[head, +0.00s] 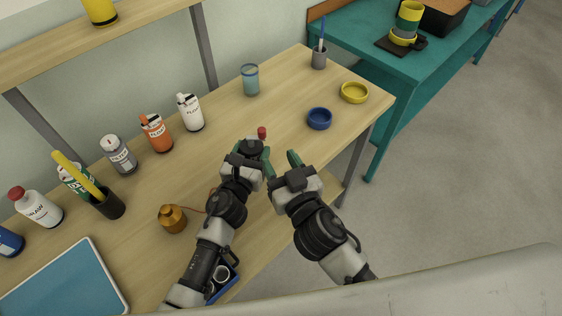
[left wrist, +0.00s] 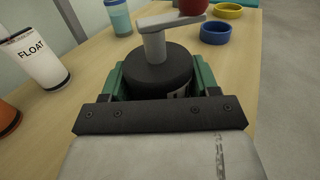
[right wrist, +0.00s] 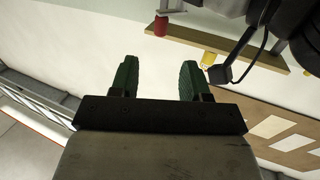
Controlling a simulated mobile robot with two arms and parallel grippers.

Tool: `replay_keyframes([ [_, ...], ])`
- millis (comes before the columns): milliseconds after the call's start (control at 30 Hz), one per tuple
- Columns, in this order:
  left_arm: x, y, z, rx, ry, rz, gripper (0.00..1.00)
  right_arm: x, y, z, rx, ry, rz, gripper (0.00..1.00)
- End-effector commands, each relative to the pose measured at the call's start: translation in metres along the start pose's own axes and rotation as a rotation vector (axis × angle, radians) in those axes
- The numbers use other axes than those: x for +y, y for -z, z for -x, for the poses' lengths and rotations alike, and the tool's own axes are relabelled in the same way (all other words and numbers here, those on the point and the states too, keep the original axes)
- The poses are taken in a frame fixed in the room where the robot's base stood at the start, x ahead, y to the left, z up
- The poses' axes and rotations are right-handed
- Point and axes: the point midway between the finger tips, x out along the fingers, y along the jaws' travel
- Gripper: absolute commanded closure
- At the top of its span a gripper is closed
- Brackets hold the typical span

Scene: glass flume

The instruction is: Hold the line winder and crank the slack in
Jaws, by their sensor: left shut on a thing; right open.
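The line winder is a dark drum (left wrist: 158,68) with a grey crank arm (left wrist: 165,22) and a red knob (left wrist: 193,6) on top. My left gripper (left wrist: 158,85) is shut around the drum, with a green finger on each side. In the head view the red knob (head: 262,132) stands up just beyond my left gripper (head: 252,155), whose wrist hides most of the drum. My right gripper (head: 281,162) is open and empty, close to the right of the left one. Its two green fingers (right wrist: 158,80) are apart with nothing between them.
A brass-coloured weight (head: 172,219) with a thin orange line stands left of my left arm. Several bottles (head: 156,133) line the bench's back. A blue dish (head: 319,118), yellow dish (head: 354,92) and tumbler (head: 250,80) stand beyond. A blue tray (head: 224,284) lies partly under my left arm.

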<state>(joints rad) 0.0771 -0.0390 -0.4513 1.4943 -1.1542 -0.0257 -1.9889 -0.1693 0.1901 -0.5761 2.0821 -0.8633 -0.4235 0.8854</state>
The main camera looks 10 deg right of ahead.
Motion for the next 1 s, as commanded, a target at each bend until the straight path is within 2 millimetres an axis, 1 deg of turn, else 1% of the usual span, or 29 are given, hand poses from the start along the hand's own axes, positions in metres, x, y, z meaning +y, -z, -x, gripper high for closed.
replay_keyframes([
  [267,0.0,0.001,0.0,0.001,-0.001,0.0,0.67,0.0,0.0,0.0,0.001,0.001,0.001,0.53],
  [367,0.0,0.001,0.0,0.001,-0.001,0.0,0.67,-0.001,0.001,-0.003,0.016,0.025,0.005,0.53],
  [467,0.0,0.001,0.0,0.001,-0.001,0.0,0.67,-0.003,0.001,-0.011,0.055,0.102,0.012,0.53],
  [633,0.0,0.0,0.0,0.0,-0.001,0.0,0.67,-0.001,-0.001,-0.03,0.134,0.354,0.023,0.53],
  [767,0.0,0.0,0.0,0.0,0.0,0.0,0.67,0.013,-0.005,-0.041,0.142,0.572,0.026,0.53],
  [900,0.0,0.0,0.0,0.0,0.0,0.0,0.67,0.04,-0.007,-0.046,0.099,0.762,0.023,0.53],
  [1000,0.0,0.0,0.0,0.0,0.0,0.0,0.67,0.059,-0.006,-0.046,0.058,0.855,0.015,0.53],
])
